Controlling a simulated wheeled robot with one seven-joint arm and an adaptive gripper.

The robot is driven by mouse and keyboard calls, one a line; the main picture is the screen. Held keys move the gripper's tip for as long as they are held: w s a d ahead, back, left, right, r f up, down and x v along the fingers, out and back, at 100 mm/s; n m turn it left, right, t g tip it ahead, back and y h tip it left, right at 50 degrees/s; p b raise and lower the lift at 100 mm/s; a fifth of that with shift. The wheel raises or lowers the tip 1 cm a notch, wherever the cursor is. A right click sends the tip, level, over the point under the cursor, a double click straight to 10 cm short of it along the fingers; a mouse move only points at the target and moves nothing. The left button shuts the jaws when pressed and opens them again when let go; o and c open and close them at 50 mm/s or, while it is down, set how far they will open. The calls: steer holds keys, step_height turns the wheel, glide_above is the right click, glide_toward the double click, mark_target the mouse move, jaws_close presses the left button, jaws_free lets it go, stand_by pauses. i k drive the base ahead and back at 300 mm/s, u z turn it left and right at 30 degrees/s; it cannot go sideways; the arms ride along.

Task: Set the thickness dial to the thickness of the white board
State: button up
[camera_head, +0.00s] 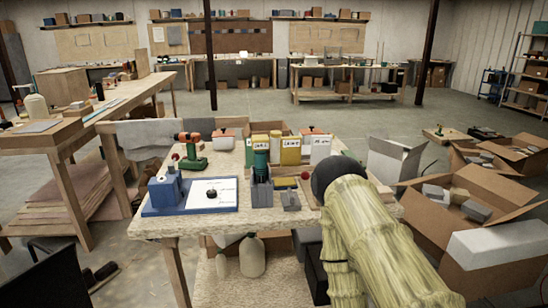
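A black dial knob (211,194) sits on a white plate (228,189) on a blue base (188,208) at the front left of the near table. The markings on the plate are too small to read. A blue block-shaped part stands at the base's left end. Several upright labelled pieces stand at the table's middle, among them a white one (321,149), a yellow one (291,152) and a green one. I cannot tell whether the white one is the white board. My arm reaches in from the lower right over the table's right side. My gripper cannot be made out.
A dark green-topped tool (261,171) and a grey block (290,200) stand right of the dial plate. Open cardboard boxes (480,215) crowd the floor at right. A wooden bench (62,150) stands at left.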

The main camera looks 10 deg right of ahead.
mark_target(211, 194)
steer(key=u, duration=0.2)
steer(key=i, duration=0.9)
steer(key=z, duration=0.85)
